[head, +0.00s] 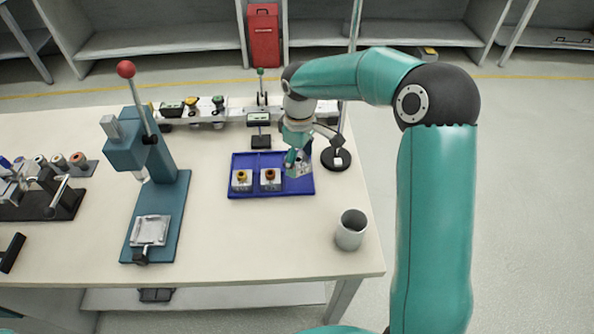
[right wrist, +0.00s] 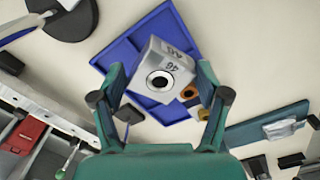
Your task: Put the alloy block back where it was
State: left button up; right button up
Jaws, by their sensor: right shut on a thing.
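My right gripper (head: 297,158) is above the right part of the blue tray (head: 240,161). In the right wrist view its fingers are shut on a silver-grey block (right wrist: 172,62) with a dark round hole in its face and printed marks on its side. The blue tray (right wrist: 127,52) lies beneath the block. I cannot tell whether the block touches the tray floor. In the head view two similar blocks stand in the tray's front row, one with a yellow top (head: 241,180) and one with a brown top (head: 270,179). My left gripper is not in view.
A blue press (head: 150,165) with a red-knobbed lever stands left of the tray. A grey cup (head: 351,229) stands at the front right. A round black base (head: 335,160) is just right of the tray. The table front centre is clear.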

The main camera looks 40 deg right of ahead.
aim_at(299, 171)
jog(key=shift+f, duration=2.25)
jog(key=shift+f, duration=0.15)
jog(key=o, duration=1.5)
notch_tip(299, 171, up, 12)
jog(key=shift+r, duration=0.15)
